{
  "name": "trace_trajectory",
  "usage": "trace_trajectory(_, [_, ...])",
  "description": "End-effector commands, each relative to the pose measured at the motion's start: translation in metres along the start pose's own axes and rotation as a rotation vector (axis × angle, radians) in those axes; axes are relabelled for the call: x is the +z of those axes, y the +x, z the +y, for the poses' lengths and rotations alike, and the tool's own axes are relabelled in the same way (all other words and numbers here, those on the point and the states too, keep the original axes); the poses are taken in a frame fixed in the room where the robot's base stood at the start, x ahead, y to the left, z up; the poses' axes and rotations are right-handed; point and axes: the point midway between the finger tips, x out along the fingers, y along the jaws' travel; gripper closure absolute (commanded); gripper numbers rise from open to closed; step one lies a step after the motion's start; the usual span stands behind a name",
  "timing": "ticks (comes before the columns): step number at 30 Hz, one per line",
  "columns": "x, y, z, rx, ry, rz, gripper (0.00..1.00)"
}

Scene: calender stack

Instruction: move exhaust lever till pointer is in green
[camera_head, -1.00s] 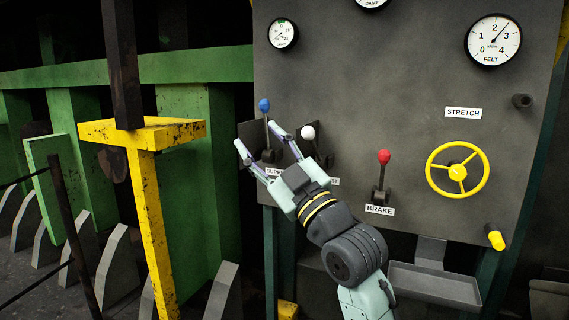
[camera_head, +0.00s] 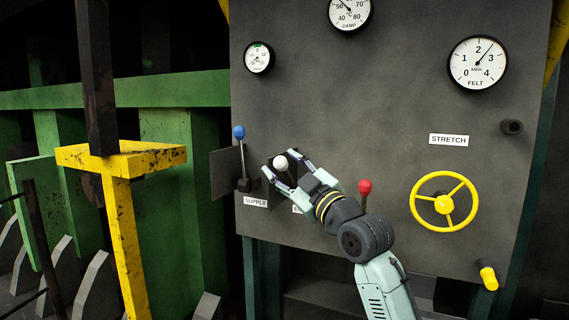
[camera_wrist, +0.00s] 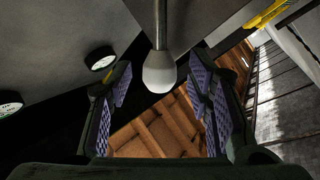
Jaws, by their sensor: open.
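A lever with a white knob (camera_head: 280,162) stands on the grey panel, right of the blue-knobbed lever marked SUPPLY; the label below it is mostly hidden by my gripper, so I cannot read "exhaust". My gripper (camera_head: 279,164) is open, its fingers on either side of the white knob in the head view. In the wrist view the white knob (camera_wrist: 159,72) hangs between the two open fingers (camera_wrist: 160,90); contact cannot be seen. A small dial (camera_head: 258,57) with a green mark at its top is at the panel's upper left; its pointer is too small to read surely.
The blue-knobbed lever (camera_head: 240,133) is close to the left of my gripper. A yellow handwheel (camera_head: 444,203) and FELT gauge (camera_head: 477,63) are farther right. A yellow post (camera_head: 125,240) stands left.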

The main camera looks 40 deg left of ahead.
Motion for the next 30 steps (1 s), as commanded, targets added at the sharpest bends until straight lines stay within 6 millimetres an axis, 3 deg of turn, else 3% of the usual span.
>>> trace_trajectory(10, [0.0002, 0.0038, -0.0002, 0.0, -0.001, 0.0, 0.54])
trace_trajectory(30, [0.0002, 0.0036, -0.0002, 0.0, -0.001, 0.0, 0.99])
